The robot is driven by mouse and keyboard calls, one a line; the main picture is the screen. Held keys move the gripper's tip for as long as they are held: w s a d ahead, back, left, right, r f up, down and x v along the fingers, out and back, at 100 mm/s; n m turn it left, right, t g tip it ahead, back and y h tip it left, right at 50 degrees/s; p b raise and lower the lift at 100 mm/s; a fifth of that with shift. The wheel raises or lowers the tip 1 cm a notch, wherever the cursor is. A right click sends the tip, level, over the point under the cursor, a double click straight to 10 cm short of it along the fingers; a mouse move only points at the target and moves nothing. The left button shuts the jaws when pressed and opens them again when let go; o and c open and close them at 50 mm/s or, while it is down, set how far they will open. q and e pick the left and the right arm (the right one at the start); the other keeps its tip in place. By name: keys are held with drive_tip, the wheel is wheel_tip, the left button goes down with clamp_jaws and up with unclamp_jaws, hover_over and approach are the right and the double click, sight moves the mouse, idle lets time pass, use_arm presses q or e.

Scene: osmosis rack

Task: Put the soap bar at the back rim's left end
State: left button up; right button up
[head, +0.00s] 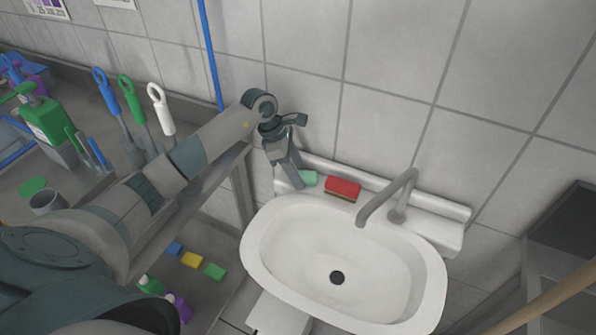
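The sink (290,250) is a white basin against the tiled wall. A mint-green bar, which looks like the soap bar (309,178), lies on the sink's back rim near its left end. It is just left of a red block with a brownish underside (342,188). My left gripper (296,183) reaches in from the left and points down at the left end of the rim. Its fingertips are right beside the soap bar's left side and partly cover it. Whether they touch it or how far they are apart cannot be told. My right gripper is not in view.
A grey tap (398,195) rises from the back rim on the right and arches over the basin. At left, a metal counter holds a green bottle (45,122) and upright blue, green and white-handled tools (160,108). Coloured blocks (192,260) lie lower down.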

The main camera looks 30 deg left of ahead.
use_arm(q)
drive_tip(key=shift+a+r+p, duration=0.15)
drive_tip(key=shift+r+p, duration=0.2)
drive_tip(key=shift+r, duration=0.25)
drive_tip(key=p+v, duration=0.2)
drive_tip(key=v, duration=0.4)
drive_tip(key=shift+r, duration=0.25)
drive_tip(key=shift+s, duration=0.1)
idle(1.1)
